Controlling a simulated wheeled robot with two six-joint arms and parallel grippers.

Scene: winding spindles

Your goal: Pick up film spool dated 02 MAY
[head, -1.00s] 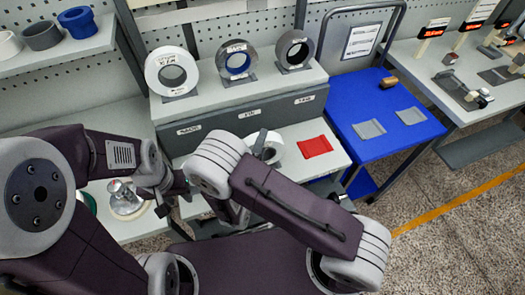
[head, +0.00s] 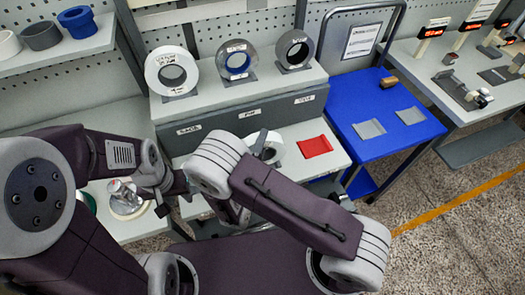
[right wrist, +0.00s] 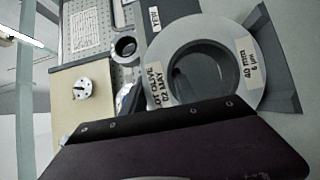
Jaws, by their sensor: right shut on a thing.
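The spool dated 02 MAY (right wrist: 217,62) is a pale ring with a dark core in the right wrist view. One label reads 02 MAY, another 40 mm. In the head view a white spool (head: 274,148) stands on the bench, partly hidden by my right arm. My right gripper (head: 259,142) is at this spool and shut on it. A dark jaw crosses the lower part of the right wrist view and covers the spool's lower edge. My left gripper (head: 162,203) is low at the left, beside a metal-topped round thing (head: 125,198); its jaws are unclear.
Three spools (head: 172,71) stand on a raised grey shelf behind. A red tray (head: 315,146) lies right of the held spool. A blue cart (head: 375,152) with two grey pads stands further right. Another bench with devices (head: 468,92) is at the far right.

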